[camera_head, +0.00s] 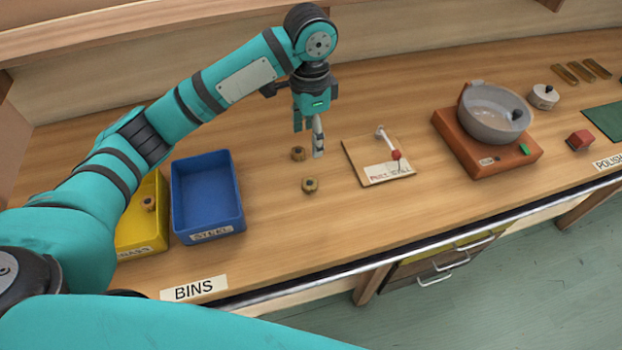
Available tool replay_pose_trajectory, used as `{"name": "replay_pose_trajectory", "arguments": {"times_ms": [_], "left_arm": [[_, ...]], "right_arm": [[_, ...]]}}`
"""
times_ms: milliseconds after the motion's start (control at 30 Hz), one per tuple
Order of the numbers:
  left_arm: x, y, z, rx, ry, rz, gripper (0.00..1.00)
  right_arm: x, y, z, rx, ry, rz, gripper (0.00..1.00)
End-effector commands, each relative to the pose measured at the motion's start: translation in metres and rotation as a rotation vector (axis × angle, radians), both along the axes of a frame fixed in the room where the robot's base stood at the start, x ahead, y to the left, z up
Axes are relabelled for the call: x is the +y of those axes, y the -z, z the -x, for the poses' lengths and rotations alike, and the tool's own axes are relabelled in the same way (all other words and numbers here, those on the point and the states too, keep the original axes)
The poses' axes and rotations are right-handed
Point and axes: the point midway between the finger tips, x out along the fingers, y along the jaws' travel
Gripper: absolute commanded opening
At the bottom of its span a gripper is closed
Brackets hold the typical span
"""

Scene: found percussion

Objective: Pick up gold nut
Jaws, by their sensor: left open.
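A third similar nut (149,204) sits in the yellow bin (133,238) at the left. My left gripper (309,143) points down with its fingers apart, just above and beside the far nut, and holds nothing that I can see. The nearer nut is clear of the fingers. My right gripper is out of view.
A blue bin (208,193) labelled STEEL stands left of the nuts. A wooden board (362,170) with a red-tipped stick lies to the right. Beyond it is an orange-brown machine (487,160) with a grey bowl (485,125). The bench in front of the nuts is clear.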

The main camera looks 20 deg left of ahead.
Motion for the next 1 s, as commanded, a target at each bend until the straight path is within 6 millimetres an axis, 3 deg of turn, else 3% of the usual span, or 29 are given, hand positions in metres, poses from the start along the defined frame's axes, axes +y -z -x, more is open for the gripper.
{"name": "replay_pose_trajectory", "arguments": {"times_ms": [200, 400, 633, 1000], "left_arm": [[0.000, 0.047, 0.001, 0.005, -0.001, -0.001, 0.61], [0.000, 0.086, 0.001, 0.002, 0.001, 0.000, 0.61], [0.000, 0.106, 0.001, -0.001, 0.001, 0.001, 0.61], [0.002, 0.152, 0.003, 0.000, 0.000, 0.000, 0.61]], "right_arm": [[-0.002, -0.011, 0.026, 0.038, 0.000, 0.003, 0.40], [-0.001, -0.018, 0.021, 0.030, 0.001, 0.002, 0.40], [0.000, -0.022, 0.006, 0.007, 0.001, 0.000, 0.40], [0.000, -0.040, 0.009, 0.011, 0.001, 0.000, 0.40]]}}
